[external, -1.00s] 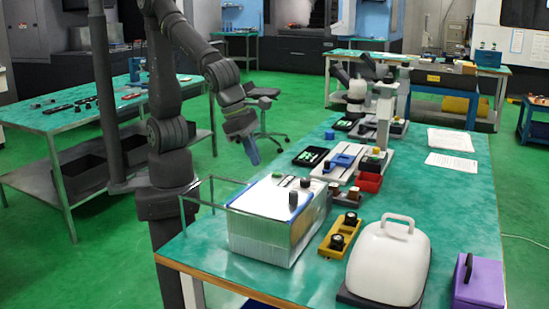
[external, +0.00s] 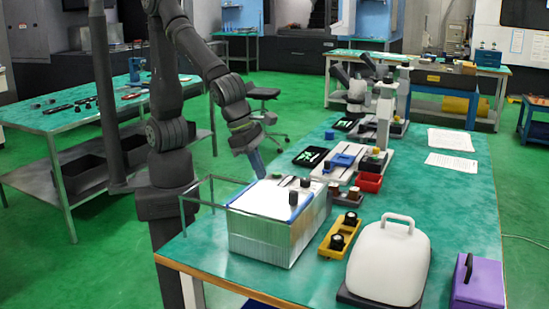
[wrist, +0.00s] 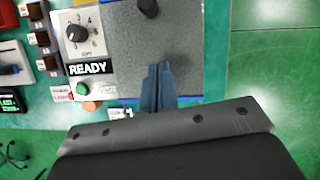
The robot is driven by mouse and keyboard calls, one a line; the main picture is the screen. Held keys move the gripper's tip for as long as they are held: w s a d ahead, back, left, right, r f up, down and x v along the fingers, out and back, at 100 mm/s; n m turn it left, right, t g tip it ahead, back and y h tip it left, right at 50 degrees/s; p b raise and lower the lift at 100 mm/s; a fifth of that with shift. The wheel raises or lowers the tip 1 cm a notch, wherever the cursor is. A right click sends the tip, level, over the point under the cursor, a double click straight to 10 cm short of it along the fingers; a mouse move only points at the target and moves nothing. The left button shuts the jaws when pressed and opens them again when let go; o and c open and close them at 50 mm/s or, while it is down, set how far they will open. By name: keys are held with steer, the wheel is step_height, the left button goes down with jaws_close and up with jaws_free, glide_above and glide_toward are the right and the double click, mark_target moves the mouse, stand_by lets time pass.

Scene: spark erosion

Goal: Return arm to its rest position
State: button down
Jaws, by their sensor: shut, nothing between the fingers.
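My arm reaches from the upper left in the external view. My gripper (external: 259,173) points down just behind the white box-shaped machine (external: 262,237) at the table's near left part. In the wrist view my gripper (wrist: 160,68) is shut and empty, with its blue fingers together over the machine's grey top plate (wrist: 185,40). A black knob (wrist: 148,7) stands on that plate. The machine's panel with a READY label (wrist: 87,68), a numbered dial (wrist: 77,33) and a green button (wrist: 82,89) lies left of the fingers. The height above the plate is hard to tell.
A thin frame (external: 183,215) sticks out left of the machine. A white cover with a handle (external: 388,262), a yellow tray (external: 334,243), a red bin (external: 369,182) and a purple box (external: 479,284) stand on the table. The table's right side is mostly clear.

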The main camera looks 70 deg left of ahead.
steer(key=x, duration=0.5)
steer(key=shift+w+d, duration=0.15)
steer(key=shift+w+d+r, duration=0.1)
steer(key=shift+w+d, duration=0.65)
steer(key=shift+w, duration=0.25)
steer(key=shift+w+d+r, duration=0.1)
steer(key=shift+w+d, duration=0.3)
steer(key=shift+w, duration=0.15)
